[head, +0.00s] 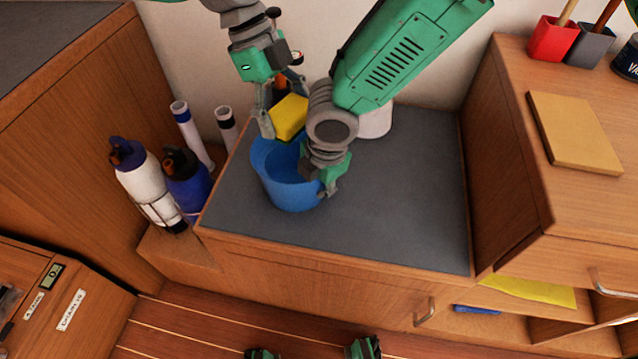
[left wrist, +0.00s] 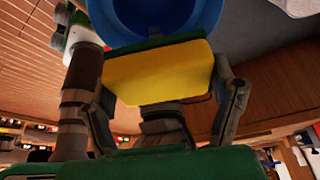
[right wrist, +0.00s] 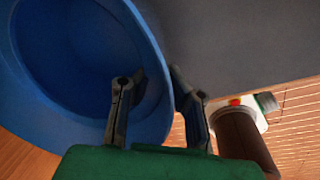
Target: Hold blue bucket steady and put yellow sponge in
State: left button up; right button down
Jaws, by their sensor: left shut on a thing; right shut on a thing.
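The blue bucket (head: 275,175) stands upright on the grey counter top, and its inside looks empty where I can see it. My right gripper (head: 328,186) is shut on the bucket's right rim. In the right wrist view one finger is inside the bucket (right wrist: 60,60) and the other outside, with the wall between them. My left gripper (head: 284,112) is shut on the yellow sponge (head: 291,116) and holds it above the bucket's far rim. The sponge also shows between the fingers in the left wrist view (left wrist: 160,75), with the bucket (left wrist: 165,12) beyond it.
A white round container (head: 375,122) stands behind my right arm, partly hidden. A white bottle (head: 148,185) and a blue bottle (head: 188,183) stand left of the counter. A wooden cabinet (head: 510,150) bounds the right side. The counter's front right (head: 410,210) is clear.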

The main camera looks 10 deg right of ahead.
pick_arm(q)
notch_tip(320, 180, down, 11)
jog(key=shift+f, duration=0.15)
dwell(1.1)
jog(key=o, duration=1.1)
jog(key=shift+o, duration=0.2)
jog(key=v, duration=1.2)
jog(key=shift+d, duration=0.1)
pick_arm(e)
jog(key=c, duration=1.6)
grip_release()
